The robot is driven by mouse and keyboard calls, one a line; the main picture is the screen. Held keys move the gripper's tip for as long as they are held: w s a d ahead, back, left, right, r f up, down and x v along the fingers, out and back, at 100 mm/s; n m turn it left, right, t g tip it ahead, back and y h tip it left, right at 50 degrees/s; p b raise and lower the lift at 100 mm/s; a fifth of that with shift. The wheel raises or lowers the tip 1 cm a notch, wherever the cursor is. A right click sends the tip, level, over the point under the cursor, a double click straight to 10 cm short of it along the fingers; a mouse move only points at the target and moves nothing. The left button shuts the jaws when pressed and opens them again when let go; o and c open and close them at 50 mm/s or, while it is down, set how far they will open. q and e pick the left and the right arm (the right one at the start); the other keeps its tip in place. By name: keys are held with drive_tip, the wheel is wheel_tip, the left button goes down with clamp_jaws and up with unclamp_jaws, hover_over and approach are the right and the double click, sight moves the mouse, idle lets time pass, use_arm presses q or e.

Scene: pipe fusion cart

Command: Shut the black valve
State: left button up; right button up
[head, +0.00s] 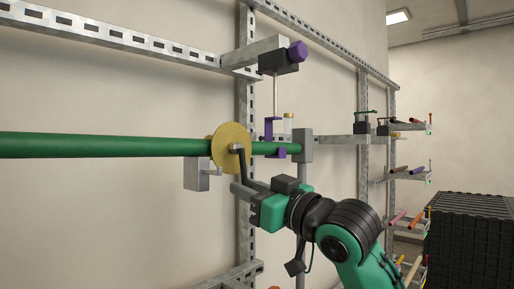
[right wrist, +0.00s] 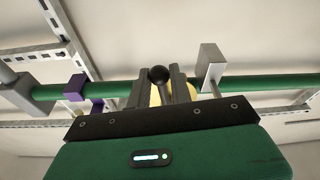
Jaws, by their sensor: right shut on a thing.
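A green pipe (head: 110,146) runs level along the wall, with a round brass disc (head: 230,146) around it. A dark cranked valve handle (head: 242,164) comes off the disc's front and hangs down. My right gripper (head: 243,190) is at the handle's lower end. In the right wrist view the handle's black ball knob (right wrist: 159,75) sits between the two grey fingers of the right gripper (right wrist: 161,90), which are shut on it. The fingers partly hide the yellow disc behind. My left gripper is not in view.
A grey bracket (head: 196,174) is under the pipe left of the disc. A purple clamp (head: 272,126) and a grey post (head: 305,146) stand to the right. A purple knob (head: 298,51) is above. A black crate (head: 470,240) stands at the lower right.

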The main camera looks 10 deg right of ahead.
drive_tip(key=shift+s+a+m, duration=0.3)
drive_tip(key=shift+a+m, duration=0.05)
drive_tip(key=shift+m, duration=0.45)
drive_tip(key=shift+a+m+p, duration=0.15)
drive_tip(key=shift+m+p, duration=0.15)
drive_tip(key=shift+p, duration=0.05)
drive_tip(key=o, duration=1.9)
drive_tip(key=shift+s, duration=0.1)
drive_tip(key=r+v, duration=0.1)
drive_tip(key=v, duration=0.3)
drive_tip(key=p+v, duration=0.1)
drive_tip(key=v, duration=0.4)
drive_tip(key=r+v, duration=0.1)
drive_tip(key=v, duration=0.3)
drive_tip(key=shift+s+d+r, duration=0.25)
drive_tip(key=shift+s+d, duration=0.05)
drive_tip(key=shift+s, duration=0.3)
